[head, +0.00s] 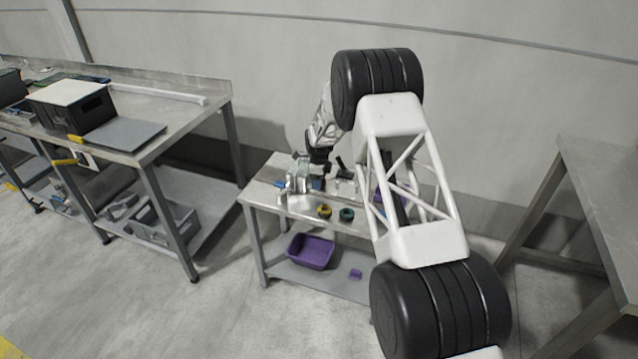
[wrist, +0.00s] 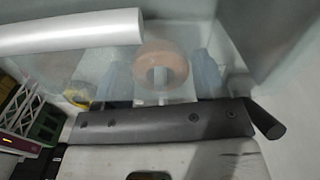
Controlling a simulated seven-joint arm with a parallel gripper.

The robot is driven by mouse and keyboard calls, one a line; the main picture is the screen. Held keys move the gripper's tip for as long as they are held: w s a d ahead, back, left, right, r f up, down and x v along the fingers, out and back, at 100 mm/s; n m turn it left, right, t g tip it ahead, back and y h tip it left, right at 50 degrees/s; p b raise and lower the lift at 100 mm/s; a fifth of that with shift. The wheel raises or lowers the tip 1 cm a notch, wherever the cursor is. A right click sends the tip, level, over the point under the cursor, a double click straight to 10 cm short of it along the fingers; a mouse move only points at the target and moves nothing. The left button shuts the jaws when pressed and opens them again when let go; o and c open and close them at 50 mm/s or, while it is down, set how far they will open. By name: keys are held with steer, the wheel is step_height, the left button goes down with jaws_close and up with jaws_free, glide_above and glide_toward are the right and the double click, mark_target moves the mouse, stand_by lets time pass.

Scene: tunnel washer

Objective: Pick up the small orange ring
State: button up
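The small orange ring (wrist: 147,65) shows in the wrist view, upper middle, behind a hazy see-through layer. Two blue-grey finger pads of my gripper (wrist: 161,74) stand apart on either side of it. The pads' inner edges line up with the ring's sides, but I cannot tell whether they touch it. In the head view, my gripper (head: 319,166) is low over the small middle table (head: 290,207), among cluttered items. I cannot make out the ring there.
A yellow ring-like piece (head: 324,211) and a teal one (head: 347,214) lie near the table's front edge. A purple bin (head: 311,251) and small purple block (head: 355,274) sit on the lower shelf. A long workbench (head: 190,118) stands left, another table (head: 600,185) right.

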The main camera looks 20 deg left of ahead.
steer(key=c, duration=0.6)
steer(key=shift+r, duration=0.15)
steer(key=shift+r, duration=0.7)
step_height(320, 180, up, 2)
steer(key=shift+r, duration=0.1)
steer(key=s+d, duration=0.2)
steer(key=s, duration=0.2)
steer(key=s+d, duration=0.3)
steer(key=s, duration=0.2)
steer(key=s+d+r, duration=0.1)
steer(key=s+d, duration=0.2)
steer(key=s, duration=0.1)
steer(key=shift+s, duration=0.4)
steer(key=shift+w+d, duration=0.1)
